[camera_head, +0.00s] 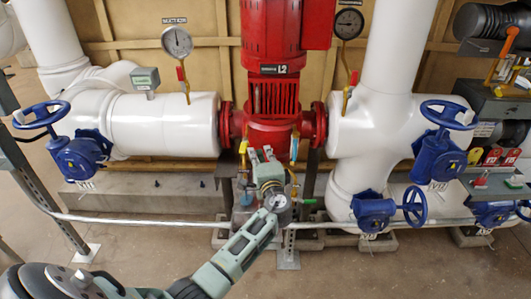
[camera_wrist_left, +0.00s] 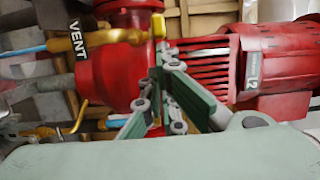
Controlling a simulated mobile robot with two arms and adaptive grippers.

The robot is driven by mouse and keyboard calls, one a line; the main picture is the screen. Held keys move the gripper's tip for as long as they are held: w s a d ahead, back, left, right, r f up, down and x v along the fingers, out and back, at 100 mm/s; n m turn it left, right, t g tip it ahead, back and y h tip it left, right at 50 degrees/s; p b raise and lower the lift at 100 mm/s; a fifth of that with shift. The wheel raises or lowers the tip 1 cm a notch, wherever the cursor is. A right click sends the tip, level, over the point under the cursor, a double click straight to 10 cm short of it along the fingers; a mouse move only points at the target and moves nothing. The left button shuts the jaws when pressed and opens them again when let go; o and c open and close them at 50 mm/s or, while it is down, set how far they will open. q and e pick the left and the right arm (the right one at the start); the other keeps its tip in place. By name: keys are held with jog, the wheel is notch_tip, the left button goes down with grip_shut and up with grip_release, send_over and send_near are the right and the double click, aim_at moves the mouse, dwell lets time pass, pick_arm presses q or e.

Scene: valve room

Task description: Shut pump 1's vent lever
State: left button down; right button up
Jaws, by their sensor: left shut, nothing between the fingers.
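The red pump (camera_head: 270,130) stands upright between white pipes. A small valve with a yellow lever (camera_head: 243,147) is at its lower left. The wrist view shows a yellow end piece (camera_wrist_left: 158,25) and a brass fitting with a black VENT tag (camera_wrist_left: 77,42). I cannot clearly tell the lever's angle. My left gripper (camera_head: 262,153) is in front of the pump, just right of that lever, shut and empty; its fingers also show in the wrist view (camera_wrist_left: 170,75). The gripper hides part of the pump's lower body. My right gripper is not in view.
A silver pipe (camera_head: 140,219) runs low across the front. Blue handwheels (camera_head: 42,115) and (camera_head: 415,207) stand at both sides. Gauges (camera_head: 177,41) hang above. The floor in front is clear.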

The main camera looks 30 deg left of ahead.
pick_arm(q)
jog(key=shift+s, duration=0.1)
dwell(0.3)
jog(key=shift+s+a+m+t+h, duration=0.15)
jog(key=shift+s+m+t+h, duration=0.05)
jog(key=shift+m+t+h, duration=0.25)
jog(key=shift+s, duration=0.1)
